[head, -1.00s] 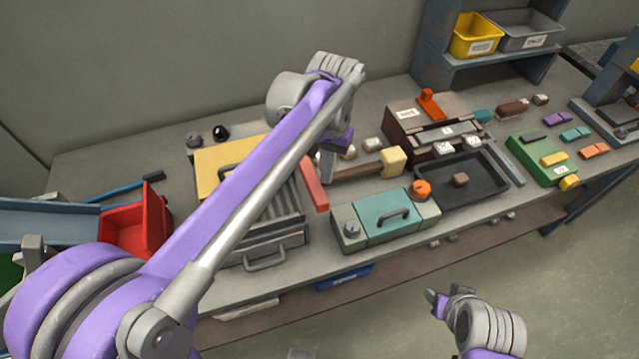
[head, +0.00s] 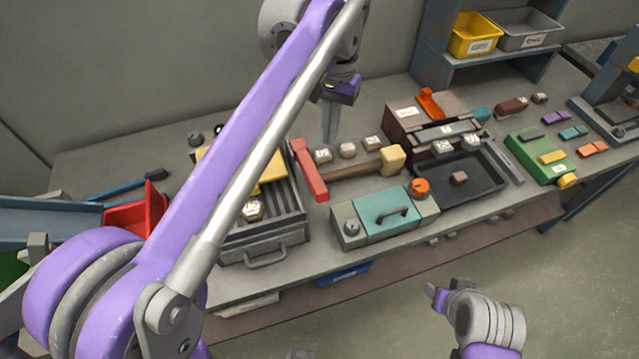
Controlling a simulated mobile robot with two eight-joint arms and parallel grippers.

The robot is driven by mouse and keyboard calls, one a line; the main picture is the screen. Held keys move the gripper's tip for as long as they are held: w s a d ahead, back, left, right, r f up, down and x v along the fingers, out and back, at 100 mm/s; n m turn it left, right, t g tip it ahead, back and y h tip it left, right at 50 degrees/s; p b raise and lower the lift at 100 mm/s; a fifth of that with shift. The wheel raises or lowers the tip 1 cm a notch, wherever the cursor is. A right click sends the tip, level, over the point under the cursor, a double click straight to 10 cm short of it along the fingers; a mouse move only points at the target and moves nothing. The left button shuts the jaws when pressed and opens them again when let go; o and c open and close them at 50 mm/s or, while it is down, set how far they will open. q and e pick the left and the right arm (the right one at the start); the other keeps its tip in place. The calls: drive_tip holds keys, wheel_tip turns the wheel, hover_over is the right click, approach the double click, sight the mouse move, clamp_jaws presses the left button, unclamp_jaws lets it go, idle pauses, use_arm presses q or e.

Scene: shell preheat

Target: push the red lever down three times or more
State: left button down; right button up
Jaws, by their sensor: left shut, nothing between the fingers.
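A long red lever (head: 309,171) lies at a slant along the right side of the grey ribbed grill box (head: 268,240). My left gripper (head: 330,135) points down, shut and empty, to the right of the lever's far end. It shows apart from the lever in the picture; its exact height is unclear. My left arm hides part of the grill box and of the yellow plate (head: 273,171) on it. My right gripper (head: 434,292) is low in front of the bench, away from the lever; its jaws cannot be made out.
Several labelled small pieces (head: 347,150) and a yellow-headed mallet (head: 392,159) lie right of the lever. A teal-lidded box (head: 388,215) stands in front. A brown box with an orange-red part (head: 429,103) and a black tray (head: 484,190) are farther right.

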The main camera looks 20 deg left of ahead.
sight(318, 187)
idle(0.3)
use_arm(q)
drive_tip(key=a+r+n+h, duration=0.1)
drive_tip(key=r+n, duration=0.1)
drive_tip(key=n, duration=1.1)
drive_tip(key=s+a+r+n+g+b, duration=0.1)
drive_tip(key=a+r+n, duration=0.1)
drive_tip(key=n, duration=1.1)
drive_tip(key=shift+s+a+r+h, duration=0.2)
drive_tip(key=shift+r+h, duration=0.2)
drive_tip(key=shift+r, duration=0.4)
drive_tip(key=b+x, duration=0.1)
drive_tip(key=x, duration=0.6)
drive_tip(key=b+x, duration=0.1)
drive_tip(key=x, duration=0.6)
drive_tip(key=shift+s+d, duration=0.1)
drive_tip(key=shift+s, duration=0.1)
